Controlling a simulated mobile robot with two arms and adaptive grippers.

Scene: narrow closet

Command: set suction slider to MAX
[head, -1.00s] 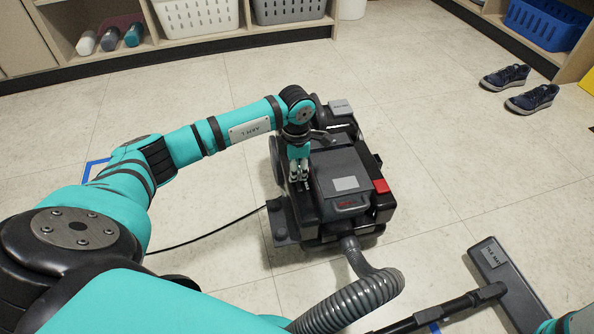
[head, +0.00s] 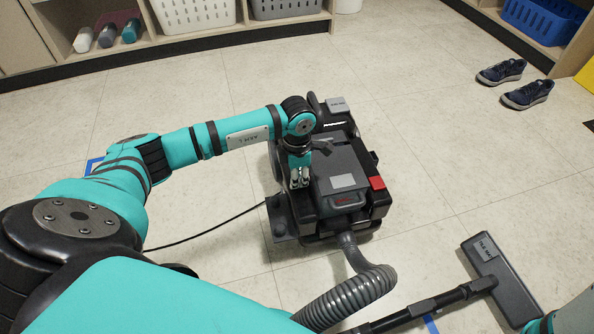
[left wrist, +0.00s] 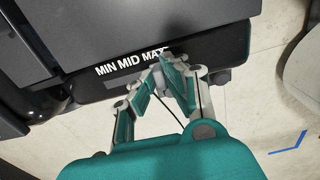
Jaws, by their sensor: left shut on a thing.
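The vacuum cleaner (head: 345,160), black and grey with a red button, stands on the floor in the middle of the head view. In the left wrist view its suction label strip (left wrist: 130,64) reads MIN MID MAX from left to right. My left gripper (head: 299,183) is at the vacuum's left side. In the left wrist view its fingertips (left wrist: 170,58) are shut at the MAX end of the strip, partly covering the last letter. The fingers hide the slider knob between them, so its exact position cannot be made out. My right gripper is not clearly in view.
A grey ribbed hose (head: 355,290) leaves the vacuum's near end. A floor nozzle (head: 500,280) lies at lower right. A black cord (head: 205,233) runs left. Shoes (head: 515,82) and shelving (head: 180,45) are farther off.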

